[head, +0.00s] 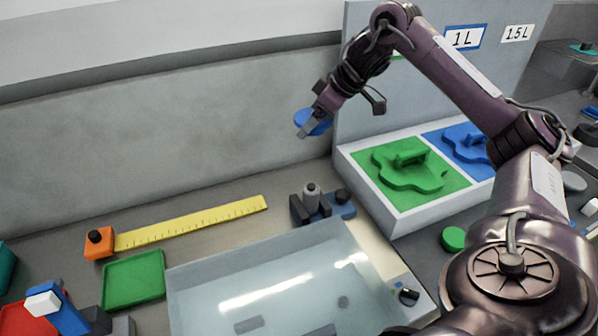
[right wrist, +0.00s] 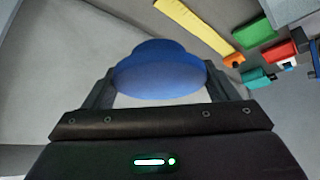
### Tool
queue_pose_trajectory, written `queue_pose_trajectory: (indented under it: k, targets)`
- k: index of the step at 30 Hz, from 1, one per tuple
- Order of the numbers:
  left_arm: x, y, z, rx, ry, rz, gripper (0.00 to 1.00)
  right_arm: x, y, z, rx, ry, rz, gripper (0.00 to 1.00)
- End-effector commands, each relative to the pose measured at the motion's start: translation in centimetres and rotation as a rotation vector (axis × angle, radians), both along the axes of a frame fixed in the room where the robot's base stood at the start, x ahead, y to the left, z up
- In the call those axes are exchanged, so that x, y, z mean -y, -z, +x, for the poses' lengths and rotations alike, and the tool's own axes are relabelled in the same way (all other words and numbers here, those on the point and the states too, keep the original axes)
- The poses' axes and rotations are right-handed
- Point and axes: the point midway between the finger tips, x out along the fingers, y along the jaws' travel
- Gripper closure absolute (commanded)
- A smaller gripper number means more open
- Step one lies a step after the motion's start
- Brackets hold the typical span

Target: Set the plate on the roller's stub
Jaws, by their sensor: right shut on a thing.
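My right gripper (head: 308,127) is shut on a round blue plate (head: 317,121) and holds it in the air in front of the grey back wall. In the right wrist view the plate (right wrist: 160,78) sits between the two dark fingers. A grey roller (head: 311,195) with a short upright stub stands in a dark holder with a blue base (head: 340,208) on the table, below the plate and apart from it. The roller is not seen in the right wrist view. My left gripper is not in view.
A clear-topped case (head: 215,277) lies in front of the roller. A white tray (head: 400,224) with green and blue shaped pieces stands right of it. A yellow ruler (head: 190,226), an orange block (head: 99,243) and a green tray (head: 133,280) lie at the left.

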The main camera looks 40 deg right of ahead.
Motion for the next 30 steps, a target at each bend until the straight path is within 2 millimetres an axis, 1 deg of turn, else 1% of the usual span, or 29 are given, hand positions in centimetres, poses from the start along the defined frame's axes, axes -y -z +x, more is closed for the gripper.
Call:
queue_pose_trajectory:
  k: [1, 3, 6, 8, 10, 14, 16, 18, 22, 27, 30]
  targets:
    - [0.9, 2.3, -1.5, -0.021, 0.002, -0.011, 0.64, -0.1, 2.7, 0.0, -0.005, -0.002, 0.000, 0.44]
    - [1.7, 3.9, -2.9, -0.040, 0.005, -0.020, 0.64, -0.1, 4.6, 0.0, -0.005, -0.003, 0.001, 0.44]
    - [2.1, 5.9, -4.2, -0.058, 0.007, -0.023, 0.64, -0.2, 7.3, 0.0, -0.006, -0.003, 0.003, 0.44]
    - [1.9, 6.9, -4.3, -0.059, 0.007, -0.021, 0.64, -0.2, 8.9, 0.0, -0.005, -0.003, 0.002, 0.44]
    - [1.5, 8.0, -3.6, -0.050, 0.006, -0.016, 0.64, -0.2, 10.7, 0.0, -0.005, -0.003, 0.003, 0.44]
    - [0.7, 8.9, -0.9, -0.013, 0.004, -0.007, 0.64, -0.2, 12.9, 0.0, -0.003, -0.001, 0.003, 0.44]
    - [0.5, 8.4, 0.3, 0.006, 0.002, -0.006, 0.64, -0.1, 13.4, -0.1, -0.004, -0.001, 0.000, 0.44]
    - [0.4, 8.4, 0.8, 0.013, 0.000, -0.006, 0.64, -0.1, 13.8, 0.0, -0.001, -0.001, 0.000, 0.44]
    - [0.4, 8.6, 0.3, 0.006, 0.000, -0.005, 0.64, -0.1, 14.8, 0.0, -0.002, -0.003, 0.000, 0.44]
    - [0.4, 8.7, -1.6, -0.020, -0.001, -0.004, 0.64, -0.1, 17.2, -0.1, -0.003, -0.001, 0.000, 0.44]
    - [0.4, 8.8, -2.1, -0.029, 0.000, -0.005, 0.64, -0.1, 17.8, 0.0, -0.001, -0.001, 0.000, 0.44]
